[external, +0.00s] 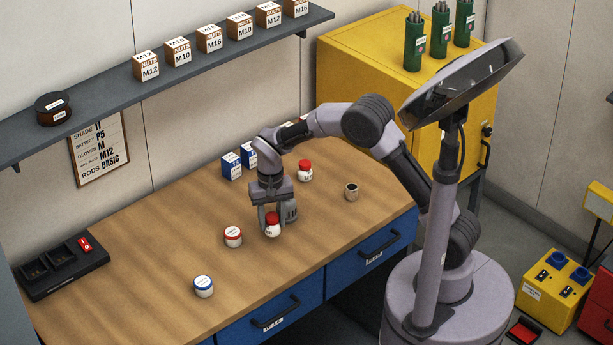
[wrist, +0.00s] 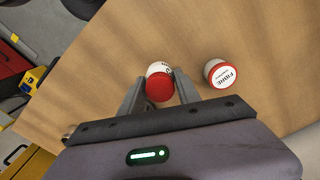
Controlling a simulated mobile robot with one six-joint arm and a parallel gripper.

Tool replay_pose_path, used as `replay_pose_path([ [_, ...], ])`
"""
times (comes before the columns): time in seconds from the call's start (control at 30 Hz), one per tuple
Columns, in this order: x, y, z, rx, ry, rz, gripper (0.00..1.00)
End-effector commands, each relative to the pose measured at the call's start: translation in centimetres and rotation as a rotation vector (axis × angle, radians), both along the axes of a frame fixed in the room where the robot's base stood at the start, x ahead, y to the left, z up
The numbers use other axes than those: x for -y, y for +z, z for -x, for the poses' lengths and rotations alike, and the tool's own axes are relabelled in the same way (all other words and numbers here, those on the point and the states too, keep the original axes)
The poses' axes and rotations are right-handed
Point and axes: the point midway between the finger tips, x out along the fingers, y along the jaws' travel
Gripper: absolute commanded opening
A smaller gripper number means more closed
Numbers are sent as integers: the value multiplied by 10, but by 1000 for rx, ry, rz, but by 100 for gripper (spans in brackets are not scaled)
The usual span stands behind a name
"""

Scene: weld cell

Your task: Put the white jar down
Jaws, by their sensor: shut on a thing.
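A white jar with a red lid (external: 272,226) is between the fingers of my gripper (external: 272,214), over the middle of the workbench. The wrist view shows the same jar (wrist: 159,84) from its red lid side, with one finger of my gripper (wrist: 160,92) on each side of it. My gripper is shut on this jar. The jar looks roughly upright and close to the bench top; I cannot tell whether its base touches the wood.
A red-rimmed white jar (external: 233,237) stands close by; it also shows in the wrist view (wrist: 221,74). A blue-rimmed jar (external: 203,287), another red-lidded jar (external: 305,171) and a small brown can (external: 351,191) stand on the workbench (external: 130,260). Blue boxes (external: 231,166) stand behind.

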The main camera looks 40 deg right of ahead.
Motion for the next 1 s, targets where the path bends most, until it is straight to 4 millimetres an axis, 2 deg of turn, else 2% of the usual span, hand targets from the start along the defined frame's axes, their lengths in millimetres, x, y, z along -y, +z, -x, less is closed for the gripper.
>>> replay_pose_path([
  [0.1,-3,-6,-11,0,-1,0,0],
  [0.2,-3,-30,-10,-1,0,0,0],
  [0.27,-3,-38,-9,-2,-1,0,0],
  [0.6,-3,-40,-10,0,-1,0,0],
  [0.63,-3,-39,-9,0,-1,0,45],
  [0.7,-3,-39,-9,0,-1,0,59],
  [1.0,-3,-38,-9,0,-1,0,61],
])
